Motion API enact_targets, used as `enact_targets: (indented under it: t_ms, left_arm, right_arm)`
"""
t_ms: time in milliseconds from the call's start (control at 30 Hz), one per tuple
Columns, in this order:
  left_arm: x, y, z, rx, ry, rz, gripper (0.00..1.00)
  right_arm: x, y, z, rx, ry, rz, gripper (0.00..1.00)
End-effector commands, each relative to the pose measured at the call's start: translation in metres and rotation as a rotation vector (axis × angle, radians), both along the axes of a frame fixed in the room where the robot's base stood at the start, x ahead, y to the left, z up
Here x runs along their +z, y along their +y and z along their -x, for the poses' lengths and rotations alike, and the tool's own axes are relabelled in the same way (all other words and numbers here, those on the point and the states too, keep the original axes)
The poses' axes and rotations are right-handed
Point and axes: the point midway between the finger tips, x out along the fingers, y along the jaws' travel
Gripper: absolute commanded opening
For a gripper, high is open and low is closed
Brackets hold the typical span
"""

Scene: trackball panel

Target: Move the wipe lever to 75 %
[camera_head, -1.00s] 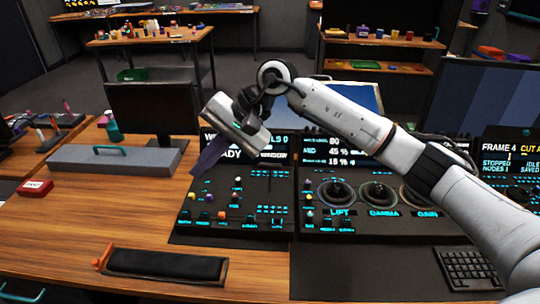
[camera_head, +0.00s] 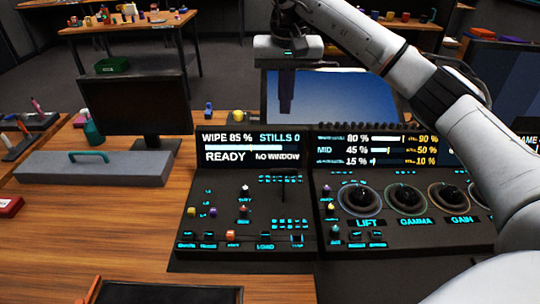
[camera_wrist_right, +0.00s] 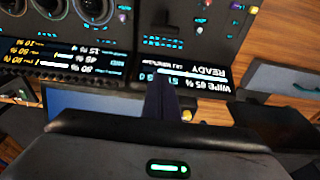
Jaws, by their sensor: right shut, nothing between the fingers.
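The left control panel (camera_head: 215,222) has a display (camera_head: 251,147) reading "WIPE 85 %", "STILLS 0", "READY" and "NO WINDOW". A thin dark upright stick (camera_head: 283,187), which looks like the wipe lever, stands at the panel's right side; its exact setting is hard to read against the black surface. My right gripper (camera_head: 286,104) is shut and empty, pointing down in front of the blue monitor, above and behind the panel, apart from the lever. In the right wrist view its dark fingers (camera_wrist_right: 161,102) overlap the display's edge. My left gripper is not in view.
A blue-screened monitor (camera_head: 340,100) stands behind the panels and a dark monitor (camera_head: 136,105) at left.

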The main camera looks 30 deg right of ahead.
Motion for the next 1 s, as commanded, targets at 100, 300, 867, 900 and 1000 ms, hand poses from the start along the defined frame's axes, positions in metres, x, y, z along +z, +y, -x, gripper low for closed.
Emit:
enact_targets:
  t_ms: [100,300,867,900,1000]
  left_arm:
    - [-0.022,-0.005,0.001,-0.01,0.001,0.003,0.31]
    - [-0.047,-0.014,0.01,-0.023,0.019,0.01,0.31]
    - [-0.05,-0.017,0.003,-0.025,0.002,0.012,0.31]
    - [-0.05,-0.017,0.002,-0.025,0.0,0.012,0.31]
    - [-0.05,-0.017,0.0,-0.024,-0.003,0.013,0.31]
  right_arm:
    - [-0.027,0.0,0.0,0.0,-0.001,-0.001,0.0]
    - [-0.054,0.001,0.0,0.0,-0.001,-0.002,0.0]
    - [-0.124,-0.005,-0.007,0.0,0.004,-0.003,0.0]
    - [-0.133,-0.006,-0.009,-0.001,0.004,-0.003,0.0]
    - [-0.154,-0.008,-0.012,-0.001,0.004,-0.004,0.0]
